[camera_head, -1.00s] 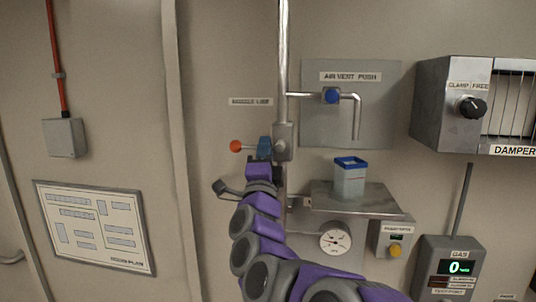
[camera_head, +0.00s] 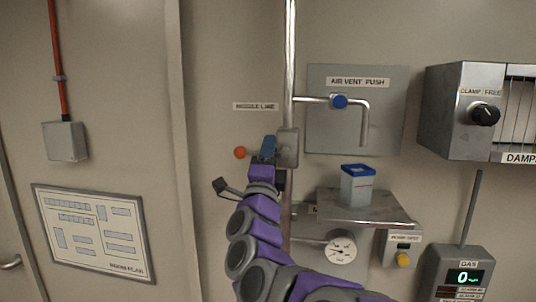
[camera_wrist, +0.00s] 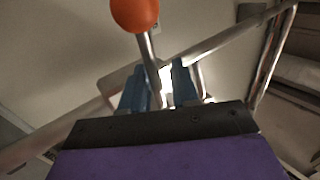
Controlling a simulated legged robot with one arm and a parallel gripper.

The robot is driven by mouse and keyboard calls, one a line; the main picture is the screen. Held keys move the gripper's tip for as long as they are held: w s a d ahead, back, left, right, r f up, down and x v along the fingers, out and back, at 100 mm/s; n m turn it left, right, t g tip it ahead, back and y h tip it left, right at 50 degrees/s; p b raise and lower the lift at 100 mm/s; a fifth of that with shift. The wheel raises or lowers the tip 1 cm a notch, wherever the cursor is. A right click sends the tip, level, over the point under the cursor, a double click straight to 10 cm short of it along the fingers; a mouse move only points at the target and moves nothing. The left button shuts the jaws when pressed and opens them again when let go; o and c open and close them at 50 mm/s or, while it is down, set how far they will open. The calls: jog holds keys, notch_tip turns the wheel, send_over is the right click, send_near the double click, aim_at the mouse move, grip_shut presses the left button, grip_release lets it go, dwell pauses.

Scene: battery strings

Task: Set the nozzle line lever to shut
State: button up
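The nozzle line lever is a thin metal rod with an orange ball knob (camera_head: 240,153), pointing left from a valve body (camera_head: 288,148) on the vertical pipe. The "NOZZLE LINE" label (camera_head: 256,106) is above it. My gripper (camera_head: 268,147), with blue fingers, is at the lever between knob and valve, hiding part of the rod. In the wrist view the orange knob (camera_wrist: 135,12) is at the top and its rod (camera_wrist: 151,62) runs down between my two blue fingers (camera_wrist: 160,85). The fingers stand apart, with a gap beside the rod; firm contact is not visible.
A damper box (camera_head: 450,110) sticks out at right.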

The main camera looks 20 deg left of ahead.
jog(key=shift+s+d+f, duration=0.1)
jog(key=shift+d+f, duration=0.05)
jog(key=shift+d, duration=0.1)
jog(key=shift+s+d+f, duration=0.15)
jog(key=shift+s+f, duration=0.05)
jog(key=shift+f, duration=0.1)
jog(key=v, duration=1.6)
jog(key=shift+s+a+f+b, duration=0.15)
jog(key=shift+s+a+b, duration=0.15)
jog(key=shift+b, duration=0.1)
jog(key=shift+w, duration=0.1)
